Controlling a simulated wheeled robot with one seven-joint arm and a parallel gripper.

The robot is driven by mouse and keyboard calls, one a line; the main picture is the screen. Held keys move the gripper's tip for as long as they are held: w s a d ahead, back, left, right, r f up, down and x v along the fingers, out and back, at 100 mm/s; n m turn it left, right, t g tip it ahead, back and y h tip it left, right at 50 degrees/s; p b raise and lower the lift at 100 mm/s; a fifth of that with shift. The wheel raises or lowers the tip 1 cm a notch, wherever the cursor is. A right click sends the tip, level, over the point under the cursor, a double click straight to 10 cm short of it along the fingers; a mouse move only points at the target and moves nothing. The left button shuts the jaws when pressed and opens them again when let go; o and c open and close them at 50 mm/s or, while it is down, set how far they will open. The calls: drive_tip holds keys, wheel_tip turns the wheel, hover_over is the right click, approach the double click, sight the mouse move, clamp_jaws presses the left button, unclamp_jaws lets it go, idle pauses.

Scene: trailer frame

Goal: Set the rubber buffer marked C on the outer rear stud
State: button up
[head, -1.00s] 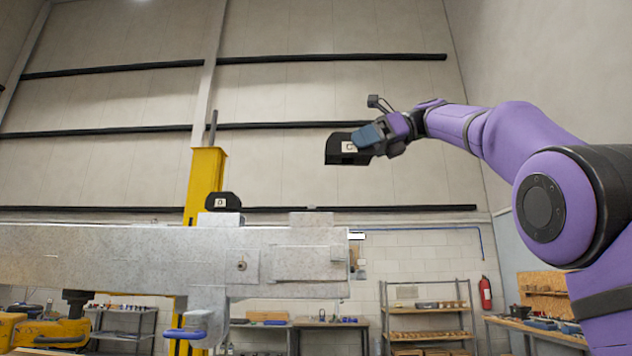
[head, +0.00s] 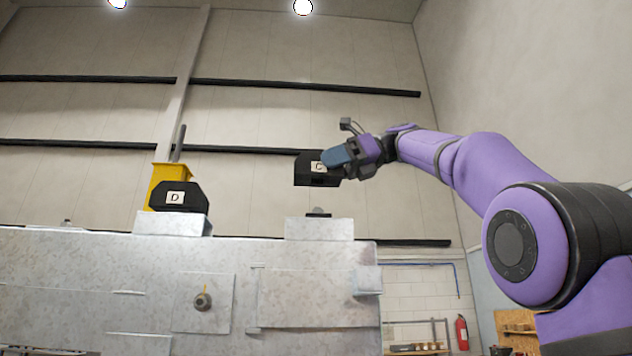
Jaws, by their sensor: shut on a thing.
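The black rubber buffer marked C (head: 309,173) is held in the air by my gripper (head: 335,162), which is shut on it from the right. The buffer's white C label faces me, partly behind a finger. Below it, apart from it, a raised pale metal block (head: 319,229) stands on the trailer frame (head: 120,262). A short dark stud (head: 318,212) shows on top of that block. A gap of bare wall is visible between the buffer's underside and the stud. The buffer looks about level.
A second black buffer marked D (head: 178,196) sits on another raised block (head: 172,223) to the left. A yellow post (head: 166,173) rises behind it. A fire extinguisher (head: 462,333) and shelving are far back at the right. The air around the held buffer is clear.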

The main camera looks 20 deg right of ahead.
sight(330, 183)
drive_tip(key=shift+w+f, duration=0.1)
drive_tip(key=shift+w, duration=0.25)
drive_tip(key=shift+f, duration=2.05)
drive_tip(key=shift+s+d+f, duration=0.1)
drive_tip(key=shift+f, duration=1.35)
drive_tip(key=o, duration=1.2)
drive_tip(key=shift+o, duration=0.2)
drive_tip(key=v, duration=1.1)
